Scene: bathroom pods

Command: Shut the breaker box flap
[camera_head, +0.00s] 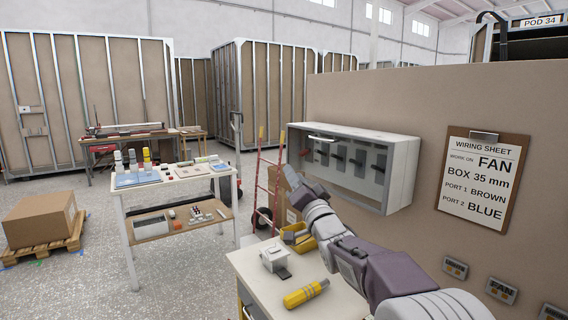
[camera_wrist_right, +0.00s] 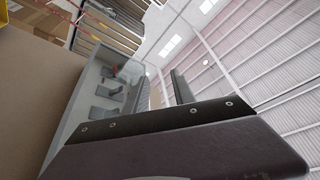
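The breaker box (camera_head: 402,165) is a white-grey case on the brown panel, with a row of dark switches visible in its front. A white handle (camera_head: 322,138) shows near its upper left front edge. I cannot tell the flap's exact angle. The box also shows in the right wrist view (camera_wrist_right: 72,110), beside the gripper. My right gripper (camera_head: 296,184) is in front of and below the box's lower left corner, apparently apart from it. I see nothing held, but the finger gap is unclear. My left gripper is out of view.
Below the box, a workbench (camera_head: 325,307) holds a yellow-handled tool (camera_head: 306,293), a white box (camera_head: 274,258) and a yellow bin (camera_head: 297,238). A wiring sheet clipboard (camera_head: 481,180) hangs to the right.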

